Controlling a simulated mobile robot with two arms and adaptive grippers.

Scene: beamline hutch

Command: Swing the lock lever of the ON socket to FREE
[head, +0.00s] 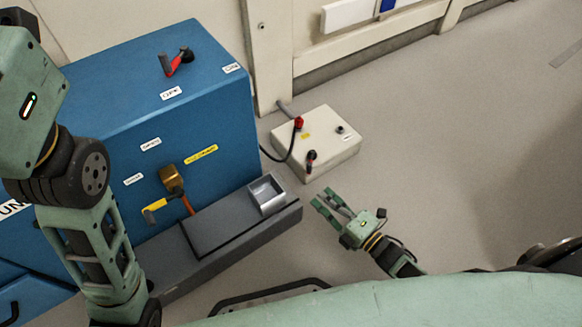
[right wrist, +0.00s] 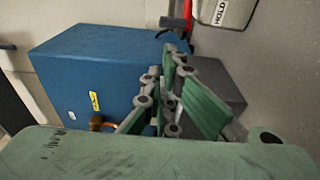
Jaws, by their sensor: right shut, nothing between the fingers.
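A pale box (head: 330,150) on the floor, right of the blue cabinet, carries two red-and-black fittings, one at its back edge (head: 299,123) and one at its front (head: 311,160). A small dark knob (head: 340,130) is on its top. Its labels are too small to read, so I cannot tell which fitting is the ON socket's lock lever. My right gripper (head: 325,200) is shut and empty, in front of the box and apart from it; it also shows in the right wrist view (right wrist: 182,92). My left arm stands at the left; its gripper is out of view.
The blue cabinet (head: 95,95) has a red handle (head: 178,62) on top by OFF and ON labels. A brass fitting (head: 172,179) and yellow-ended lever (head: 154,206) are on its front. A grey ledge (head: 225,232) holds a metal tray (head: 267,188). Floor at right is clear.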

